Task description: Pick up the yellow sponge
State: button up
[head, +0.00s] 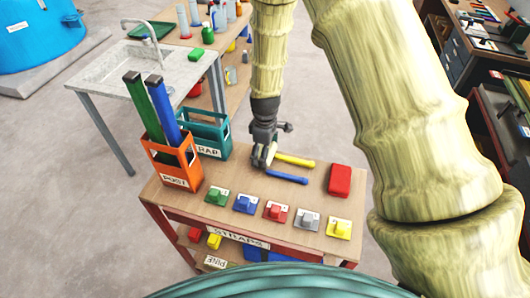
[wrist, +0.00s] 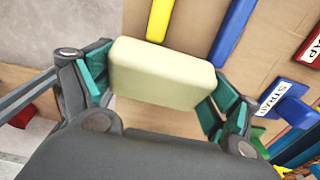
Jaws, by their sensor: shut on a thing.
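The pale yellow sponge (wrist: 163,73) is a rounded block between the teal-padded fingers of my gripper (wrist: 160,85) in the wrist view. One finger is at each end of it, and the gripper is shut on it. In the head view my gripper (head: 264,154) is over the back part of the wooden worktable (head: 320,208), with a small pale bit of the sponge (head: 271,153) showing between its fingers. The rest of the sponge is hidden there. I cannot tell exactly how high above the table it is.
A yellow bar (head: 296,160) and a blue bar (head: 286,177) lie right of my gripper, with a red block (head: 340,180) further right. Several coloured knobbed blocks line the front. An orange POST box (head: 175,181) and a teal box (head: 207,150) stand left. A sink counter (head: 110,76) is behind.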

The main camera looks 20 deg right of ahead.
jog(key=shift+r+b, duration=1.8)
jog(key=shift+r, duration=3.2)
jog(key=shift+m, duration=0.3)
jog(key=shift+c, duration=0.6)
